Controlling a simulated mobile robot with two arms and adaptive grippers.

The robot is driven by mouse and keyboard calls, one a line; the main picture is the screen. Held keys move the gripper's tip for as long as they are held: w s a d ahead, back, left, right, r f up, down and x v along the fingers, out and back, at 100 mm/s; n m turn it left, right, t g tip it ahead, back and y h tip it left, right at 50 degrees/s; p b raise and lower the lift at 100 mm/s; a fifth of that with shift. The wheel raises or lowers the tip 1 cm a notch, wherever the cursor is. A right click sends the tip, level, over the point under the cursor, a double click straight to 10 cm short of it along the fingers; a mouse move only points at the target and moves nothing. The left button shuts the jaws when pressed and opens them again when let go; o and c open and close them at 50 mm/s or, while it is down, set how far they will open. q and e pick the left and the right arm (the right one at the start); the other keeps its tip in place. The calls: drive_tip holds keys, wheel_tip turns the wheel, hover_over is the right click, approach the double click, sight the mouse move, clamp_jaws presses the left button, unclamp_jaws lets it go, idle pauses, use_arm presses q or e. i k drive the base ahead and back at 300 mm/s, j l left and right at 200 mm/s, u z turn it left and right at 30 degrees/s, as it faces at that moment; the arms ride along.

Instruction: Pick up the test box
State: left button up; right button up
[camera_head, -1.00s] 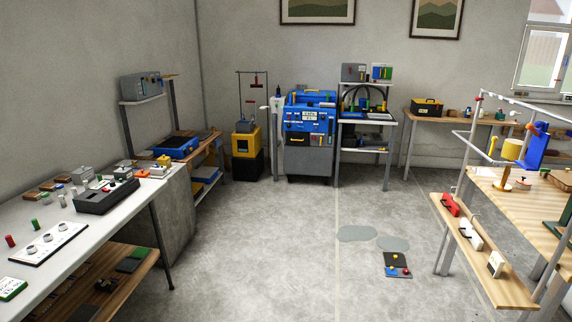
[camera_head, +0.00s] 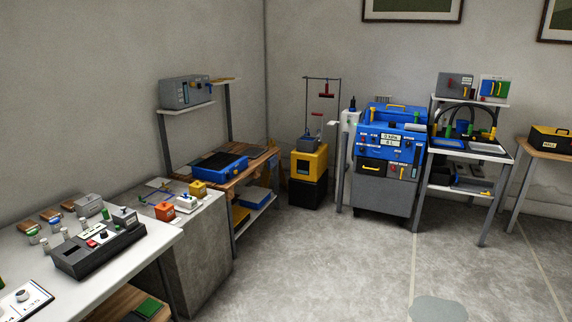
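I cannot tell for sure which object is the test box. A black and yellow box with a small label (camera_head: 549,139) sits on the wooden table at the far right. A grey box with controls (camera_head: 186,92) stands on the wall shelf at left. A dark grey box with buttons (camera_head: 100,248) is on the white table at lower left. Neither of my grippers is in view.
A blue machine (camera_head: 393,130) on a grey cabinet (camera_head: 385,193) stands at the back wall. Left of it is a yellow unit on a black base (camera_head: 307,193). The white table (camera_head: 150,248) and concrete block (camera_head: 205,240) line the left side. The middle floor (camera_head: 330,265) is clear, with a puddle (camera_head: 438,309).

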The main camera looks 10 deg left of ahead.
sight(184, 206)
drive_tip(key=i+u, duration=0.3)
drive_tip(key=i, duration=1.8)
drive_tip(key=i+l+u, duration=0.1)
drive_tip(key=i+u, duration=0.2)
drive_tip(key=i, duration=0.2)
drive_tip(key=i+l+u, duration=0.25)
drive_tip(key=i, duration=0.3)
